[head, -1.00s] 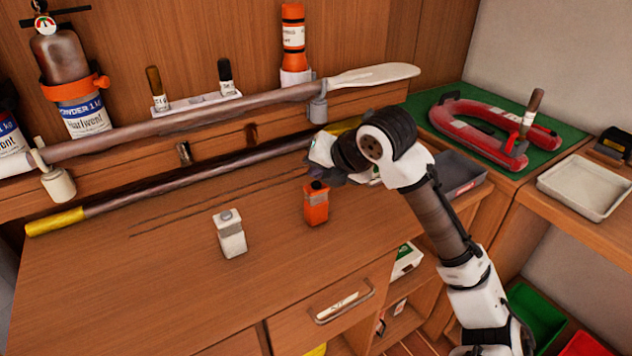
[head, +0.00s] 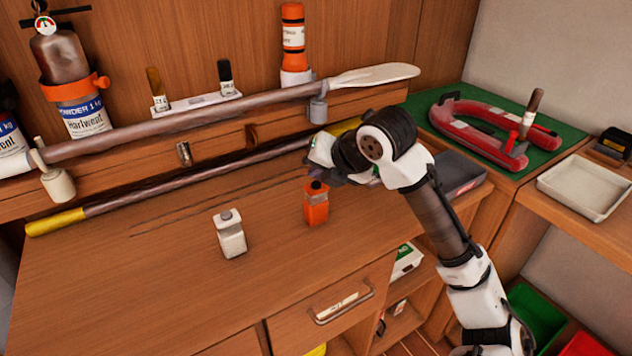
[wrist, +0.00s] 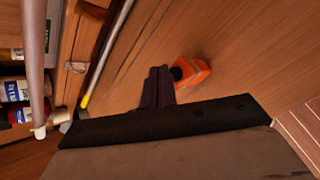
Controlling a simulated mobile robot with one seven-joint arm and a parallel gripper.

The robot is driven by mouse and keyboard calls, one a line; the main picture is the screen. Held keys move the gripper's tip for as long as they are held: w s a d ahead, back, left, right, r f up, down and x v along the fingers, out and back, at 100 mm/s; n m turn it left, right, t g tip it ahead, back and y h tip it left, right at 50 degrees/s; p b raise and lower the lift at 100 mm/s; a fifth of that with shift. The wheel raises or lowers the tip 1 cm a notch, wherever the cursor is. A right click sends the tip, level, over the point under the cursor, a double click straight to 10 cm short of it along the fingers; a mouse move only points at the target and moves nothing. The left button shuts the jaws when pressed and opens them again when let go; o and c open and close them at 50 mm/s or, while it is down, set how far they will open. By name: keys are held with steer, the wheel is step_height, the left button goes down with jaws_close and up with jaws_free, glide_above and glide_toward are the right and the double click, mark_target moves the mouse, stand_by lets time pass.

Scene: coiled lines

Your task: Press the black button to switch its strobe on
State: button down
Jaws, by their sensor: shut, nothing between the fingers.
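An orange strobe (head: 316,206) with a black button (head: 316,186) on its top stands upright on the wooden worktop. A white strobe (head: 231,236) with a grey button (head: 226,215) stands to its left and nearer the front. My gripper (head: 318,175) is just above and behind the orange strobe in the head view, partly hidden by my wrist. In the wrist view my shut, empty fingers (wrist: 158,88) are beside the black button (wrist: 177,74) and the orange strobe (wrist: 196,73). I cannot tell whether they touch it.
A grey tray (head: 460,175) is behind my arm at the right. The worktop's left and front are clear.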

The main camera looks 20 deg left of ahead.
mark_target(319, 189)
steer(key=shift+f, duration=0.15)
steer(key=shift+f+b, duration=0.35)
steer(key=shift+b, duration=0.15)
steer(key=shift+f, duration=0.2)
stand_by(0.5)
steer(key=shift+r, duration=0.7)
step_height(319, 189, up, 6)
steer(key=p, duration=0.5)
